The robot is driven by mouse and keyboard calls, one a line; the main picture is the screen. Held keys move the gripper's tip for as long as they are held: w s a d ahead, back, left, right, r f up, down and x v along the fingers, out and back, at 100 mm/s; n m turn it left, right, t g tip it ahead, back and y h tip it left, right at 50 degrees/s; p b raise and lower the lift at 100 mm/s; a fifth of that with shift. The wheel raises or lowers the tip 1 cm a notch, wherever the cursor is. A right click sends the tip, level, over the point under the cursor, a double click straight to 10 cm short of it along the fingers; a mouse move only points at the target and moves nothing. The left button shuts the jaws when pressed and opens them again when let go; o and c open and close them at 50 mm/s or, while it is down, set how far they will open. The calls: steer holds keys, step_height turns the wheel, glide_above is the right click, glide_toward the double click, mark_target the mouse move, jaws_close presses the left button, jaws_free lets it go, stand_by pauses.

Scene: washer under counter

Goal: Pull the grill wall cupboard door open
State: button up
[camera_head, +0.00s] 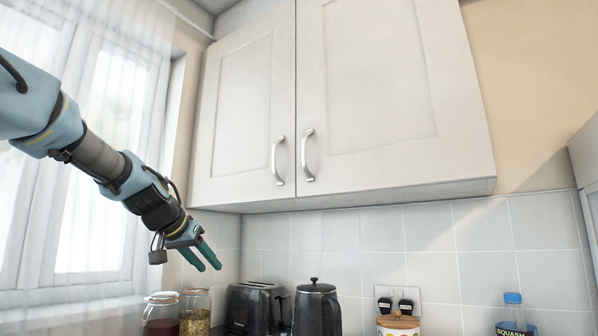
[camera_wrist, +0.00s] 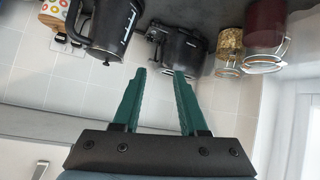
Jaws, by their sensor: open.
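The wall cupboard has two pale doors, a left door (camera_head: 242,115) and a right door (camera_head: 385,85), both shut. Each has a curved metal handle near the middle seam: the left handle (camera_head: 278,160) and the right handle (camera_head: 308,155). My gripper (camera_head: 209,256) is below and to the left of the cupboard, apart from both handles, with its green fingers pointing down to the right. In the wrist view my gripper (camera_wrist: 158,85) is open and empty, its fingers spread before the tiled wall. A handle (camera_wrist: 40,170) shows at that view's lower left edge.
A black toaster (camera_head: 254,308), a dark kettle (camera_head: 316,308) and glass jars (camera_head: 196,310) stand below the cupboard. A squash bottle (camera_head: 513,315) is at the right. A curtained window (camera_head: 95,170) is at the left. The space before the doors is clear.

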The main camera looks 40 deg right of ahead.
steer(key=s+d+r+m+g+h+b, duration=0.1)
steer(key=s+d+r+m+h, duration=0.2)
steer(key=r, duration=0.5)
steer(key=s+d+r+h+b, duration=0.1)
steer(key=s+d+r+h, duration=0.2)
steer(key=r, duration=0.4)
steer(key=m+g+h, duration=0.2)
steer(key=m+g, duration=0.1)
glide_toward(305, 147)
steer(key=a, duration=0.3)
steer(key=d+p, duration=0.9)
steer(key=shift+w+r+p, duration=0.1)
steer(key=shift+w+p, duration=0.05)
steer(key=shift+p, duration=0.2)
steer(key=shift+w+d+f+p, duration=0.1)
steer(key=shift+d+f+p, duration=0.1)
steer(key=shift+d, duration=0.2)
steer(key=shift+d+f+p, duration=0.1)
steer(key=shift+d+p, duration=0.05)
steer(key=shift+d, duration=0.3)
steer(key=shift+c, duration=0.2)
steer(key=c, duration=0.6)
jaws_close()
